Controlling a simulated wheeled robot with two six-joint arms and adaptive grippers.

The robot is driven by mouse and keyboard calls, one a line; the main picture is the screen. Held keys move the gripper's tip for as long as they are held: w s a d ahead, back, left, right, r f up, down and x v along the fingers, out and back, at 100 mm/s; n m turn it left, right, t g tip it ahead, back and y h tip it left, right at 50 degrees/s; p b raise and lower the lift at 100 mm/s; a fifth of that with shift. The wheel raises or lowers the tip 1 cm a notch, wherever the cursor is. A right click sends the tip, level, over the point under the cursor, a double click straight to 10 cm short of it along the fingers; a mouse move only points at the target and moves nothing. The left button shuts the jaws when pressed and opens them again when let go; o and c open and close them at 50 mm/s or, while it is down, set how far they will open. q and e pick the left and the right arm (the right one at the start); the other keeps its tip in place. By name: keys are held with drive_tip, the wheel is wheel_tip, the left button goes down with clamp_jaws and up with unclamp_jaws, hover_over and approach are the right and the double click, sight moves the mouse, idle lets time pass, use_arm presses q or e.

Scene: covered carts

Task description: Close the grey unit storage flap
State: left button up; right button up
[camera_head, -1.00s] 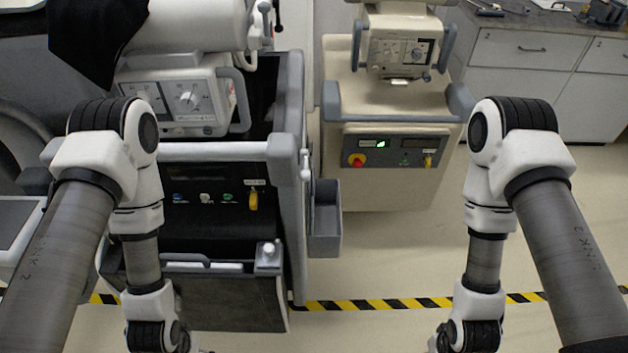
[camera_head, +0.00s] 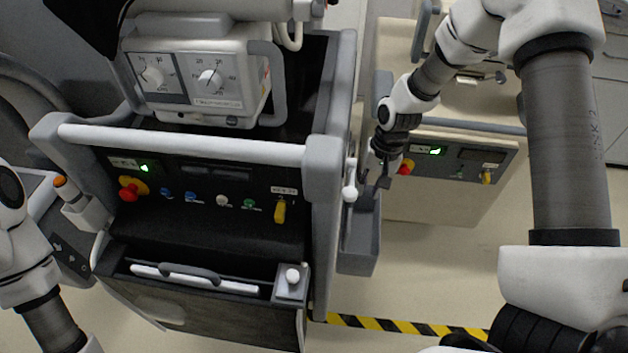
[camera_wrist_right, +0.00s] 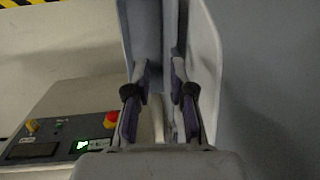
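The grey unit (camera_head: 322,170) stands at left centre in the head view. A dark front panel (camera_head: 200,312) with a handle sits low on its front. A narrow grey open-topped side bin (camera_head: 357,255) hangs on its right side. I cannot tell for sure which of these is the storage flap. My right gripper (camera_head: 378,182) is at the bin's upper end. In the wrist view my right gripper (camera_wrist_right: 161,70) has its fingers apart, close to grey panels (camera_wrist_right: 207,70); contact is unclear. My left gripper is out of view; only its arm shows at lower left.
A beige unit (camera_head: 440,195) with a control panel stands close behind my right arm. A white bar (camera_head: 180,143) crosses the grey unit's front, above coloured knobs. The floor at right, by the striped tape (camera_head: 400,326), is clear.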

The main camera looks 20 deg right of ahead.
drive_tip(key=w+r+t, duration=0.1)
drive_tip(key=w+r, duration=0.2)
wheel_tip(320, 180, down, 7)
drive_tip(key=w+b, duration=0.1)
drive_tip(key=b, duration=0.2)
drive_tip(key=shift+a+f+t, duration=0.15)
drive_tip(key=shift+a+t, duration=0.15)
drive_tip(key=shift+a, duration=0.15)
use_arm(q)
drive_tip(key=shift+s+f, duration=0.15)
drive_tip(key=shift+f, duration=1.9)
use_arm(e)
clamp_jaws()
